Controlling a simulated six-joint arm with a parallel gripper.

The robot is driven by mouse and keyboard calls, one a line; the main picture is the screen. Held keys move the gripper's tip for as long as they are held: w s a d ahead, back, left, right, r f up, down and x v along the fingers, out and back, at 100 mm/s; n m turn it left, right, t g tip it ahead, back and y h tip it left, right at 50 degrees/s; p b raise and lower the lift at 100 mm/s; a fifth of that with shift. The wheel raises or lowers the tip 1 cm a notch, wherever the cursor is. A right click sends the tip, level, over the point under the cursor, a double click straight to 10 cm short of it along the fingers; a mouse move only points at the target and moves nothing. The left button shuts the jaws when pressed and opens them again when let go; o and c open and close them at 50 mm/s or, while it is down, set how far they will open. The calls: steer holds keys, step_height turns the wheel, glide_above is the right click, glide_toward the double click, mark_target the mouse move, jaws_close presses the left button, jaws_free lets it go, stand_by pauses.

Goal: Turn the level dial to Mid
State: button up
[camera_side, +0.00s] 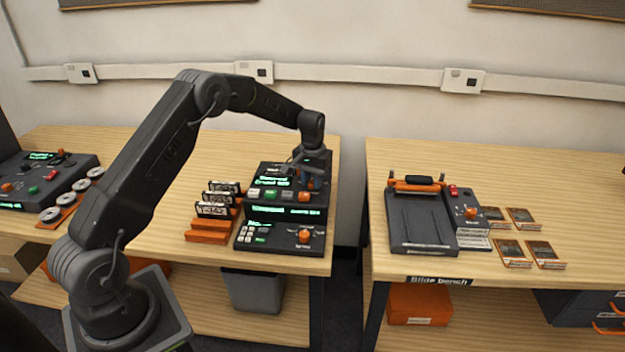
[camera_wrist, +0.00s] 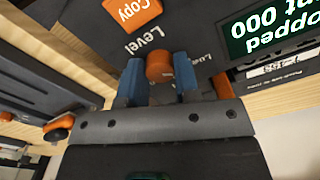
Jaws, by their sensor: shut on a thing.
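The level dial (camera_wrist: 160,66) is an orange knob beside the printed word "Level" in the wrist view. My gripper (camera_wrist: 160,80) has its two blue fingers on either side of the knob, shut on it. In the side view my gripper (camera_side: 306,180) reaches down onto the upper right part of the dark tape deck (camera_side: 262,172). The arm hides the dial there. The dial's pointer and its Mid mark cannot be made out.
An orange "Copy" button (camera_wrist: 131,11) and a green-lit display (camera_wrist: 275,30) are near the dial. Below the deck is a panel with another orange knob (camera_side: 304,235). Cassettes stand in an orange rack (camera_side: 212,226) to the left. A slide bench (camera_side: 420,220) stands across a gap.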

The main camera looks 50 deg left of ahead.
steer(key=shift+c, duration=0.9)
steer(key=shift+m, duration=0.3)
steer(key=m, duration=1.1)
steer(key=shift+m, duration=0.3)
steer(key=o, duration=0.9)
